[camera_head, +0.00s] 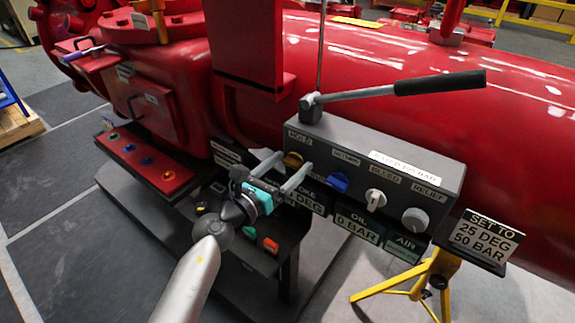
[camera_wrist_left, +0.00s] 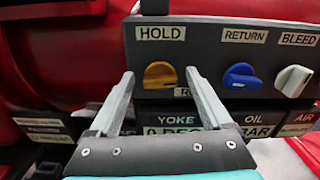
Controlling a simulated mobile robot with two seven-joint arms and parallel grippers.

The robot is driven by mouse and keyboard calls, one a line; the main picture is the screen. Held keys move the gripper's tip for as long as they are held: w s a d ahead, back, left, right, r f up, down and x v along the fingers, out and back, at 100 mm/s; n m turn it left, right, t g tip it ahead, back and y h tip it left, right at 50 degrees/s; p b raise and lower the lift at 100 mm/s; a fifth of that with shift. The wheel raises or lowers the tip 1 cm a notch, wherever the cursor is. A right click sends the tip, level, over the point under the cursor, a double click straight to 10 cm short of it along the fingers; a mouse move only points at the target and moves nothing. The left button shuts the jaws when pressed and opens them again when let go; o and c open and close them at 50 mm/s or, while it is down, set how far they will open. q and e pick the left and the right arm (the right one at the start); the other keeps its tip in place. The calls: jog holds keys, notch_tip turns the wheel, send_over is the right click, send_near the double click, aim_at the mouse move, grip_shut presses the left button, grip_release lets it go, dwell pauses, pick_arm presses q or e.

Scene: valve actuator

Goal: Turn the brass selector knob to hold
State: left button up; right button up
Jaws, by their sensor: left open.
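The brass selector knob (camera_head: 292,160) sits at the left end of the grey control box, under the HOLD label. In the left wrist view the knob (camera_wrist_left: 160,75) shows between my finger tips, farther off, with its grip ridge lying roughly level. My left gripper (camera_head: 284,171) is open in front of it, one finger to each side; it also shows in the left wrist view (camera_wrist_left: 160,76). I cannot tell whether the fingers touch the knob. A label below the knob is mostly hidden by a finger. My right gripper is not in view.
A blue RETURN knob (camera_head: 338,182), a white BLEED knob (camera_head: 375,199) and a grey RELIEF knob (camera_head: 415,219) follow to the right. A lever with a black handle (camera_head: 440,83) rises above the box. A yellow-legged sign (camera_head: 484,238) stands at right.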

pick_arm(q)
jog(key=shift+c, duration=0.4)
grip_shut()
